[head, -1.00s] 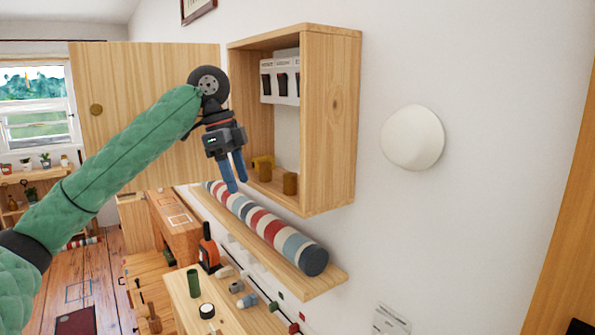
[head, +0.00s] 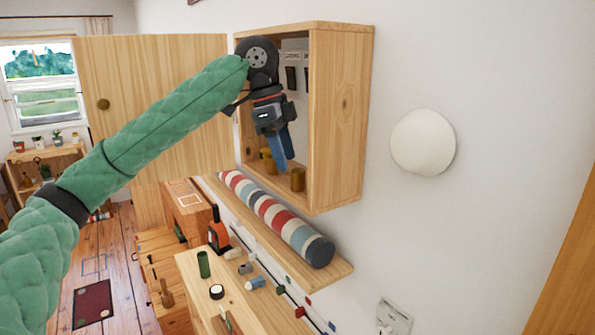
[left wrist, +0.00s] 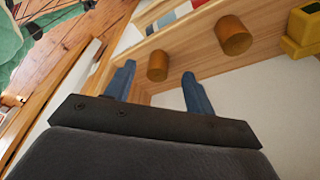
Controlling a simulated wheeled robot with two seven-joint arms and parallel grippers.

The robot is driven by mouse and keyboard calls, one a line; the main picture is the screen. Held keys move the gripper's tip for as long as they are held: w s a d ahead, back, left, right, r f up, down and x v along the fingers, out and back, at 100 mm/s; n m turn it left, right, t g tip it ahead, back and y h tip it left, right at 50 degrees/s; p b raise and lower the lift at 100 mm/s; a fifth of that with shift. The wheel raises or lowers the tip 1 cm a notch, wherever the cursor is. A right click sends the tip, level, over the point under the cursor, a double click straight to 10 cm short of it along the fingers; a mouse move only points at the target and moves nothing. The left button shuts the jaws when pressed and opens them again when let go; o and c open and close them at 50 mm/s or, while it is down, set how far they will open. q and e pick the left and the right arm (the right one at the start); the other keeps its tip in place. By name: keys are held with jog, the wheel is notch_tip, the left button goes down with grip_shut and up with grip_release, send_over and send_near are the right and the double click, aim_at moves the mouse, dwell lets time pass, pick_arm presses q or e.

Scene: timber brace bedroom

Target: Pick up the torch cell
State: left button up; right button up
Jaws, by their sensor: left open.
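Two brown-orange cylinders stand on the floor of the open wall cabinet; I cannot tell for certain which, if either, is the torch cell. In the left wrist view the nearer-centre cylinder (left wrist: 157,66) appears between the fingertips, and the other cylinder (left wrist: 233,36) is to its right. In the head view one cylinder (head: 298,180) stands right of my fingers, and the other is partly hidden behind them. My left gripper (head: 281,164) is open and empty inside the cabinet, fingers pointing down. It also shows in the left wrist view (left wrist: 158,84). My right gripper is out of view.
The cabinet (head: 343,110) has a right side wall close by and an open door (head: 150,105) at left. A yellow object (left wrist: 303,30) is beside the cylinders. Below are a striped roll (head: 275,217) on a shelf and a cluttered bench (head: 190,275).

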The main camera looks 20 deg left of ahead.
aim_at(296, 169)
pick_arm(q)
jog(key=shift+w+d, duration=0.1)
jog(key=shift+d, duration=0.8)
jog(key=p+x, duration=0.2)
jog(key=x, duration=0.2)
jog(key=shift+a+p, duration=0.1)
jog(key=shift+p, duration=0.3)
jog(key=shift+f, duration=0.55)
jog(key=c, duration=1.1)
jog(key=shift+o, duration=0.2)
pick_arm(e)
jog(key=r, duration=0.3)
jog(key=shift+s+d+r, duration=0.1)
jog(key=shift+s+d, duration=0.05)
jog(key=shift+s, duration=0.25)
